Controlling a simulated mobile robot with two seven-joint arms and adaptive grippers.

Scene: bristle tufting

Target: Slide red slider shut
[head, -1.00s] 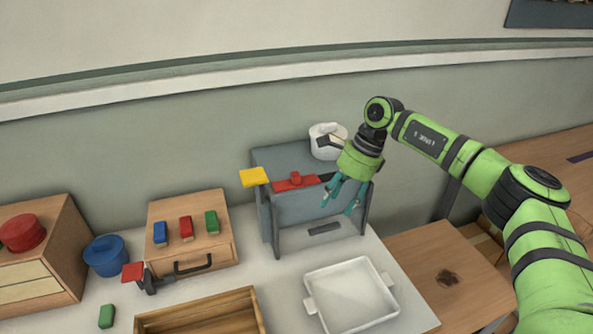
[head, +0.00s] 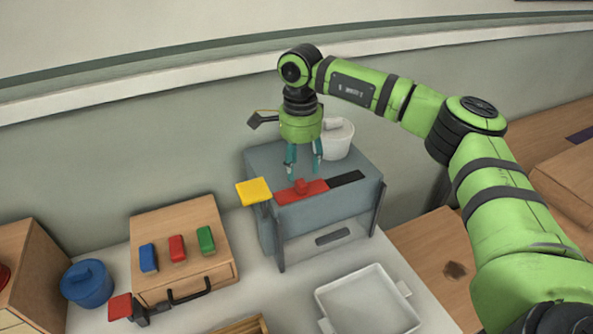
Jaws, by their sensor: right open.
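The red slider (head: 316,187) is a flat red piece with a small raised knob, on the top front of the grey cabinet (head: 325,215). A dark slot strip (head: 346,178) shows to its right. My right gripper (head: 304,172) points down with its teal fingers apart, above the slider and its knob. It holds nothing. I cannot tell whether a fingertip touches the slider. My left gripper is not in view.
A yellow pad (head: 254,191) sticks out at the cabinet's left. A white lidded pot (head: 338,139) stands on the cabinet behind my gripper. A white tray (head: 320,297) lies in front. A wooden box with blue, red and green blocks (head: 145,218) stands left.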

